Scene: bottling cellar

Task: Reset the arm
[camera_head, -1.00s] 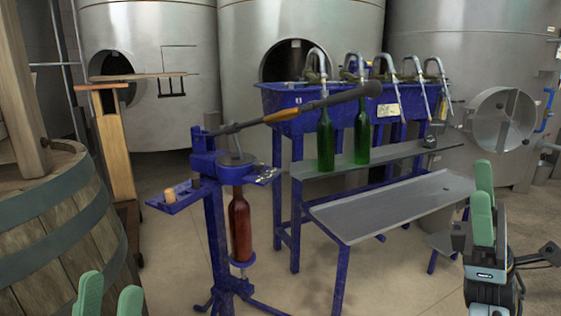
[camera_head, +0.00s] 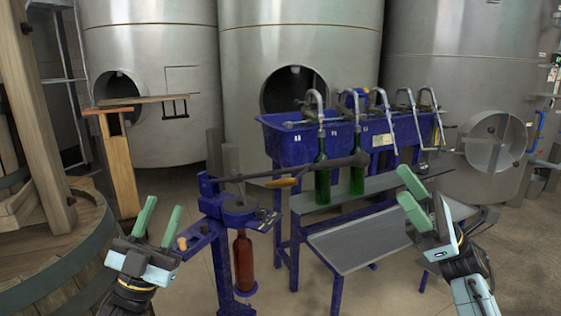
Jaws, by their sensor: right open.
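My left gripper (camera_head: 157,224) has green fingers spread apart with nothing between them, in front of the barrel's right side and left of the blue corking stand. My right gripper (camera_head: 422,199) has green fingers held apart and empty, in front of the right end of the grey bottle shelves. The blue corking stand (camera_head: 222,258) has a long dark lever (camera_head: 318,170) reaching right, and a red bottle (camera_head: 243,262) stands upright in it. A cork (camera_head: 182,243) sits on its small side tray.
A blue filling trough (camera_head: 290,145) with several curved spouts stands behind, with two green bottles (camera_head: 322,186) (camera_head: 357,180) under spouts. A wooden barrel (camera_head: 62,255) is at left. Steel tanks (camera_head: 150,60) line the back. Floor shows between barrel and stand.

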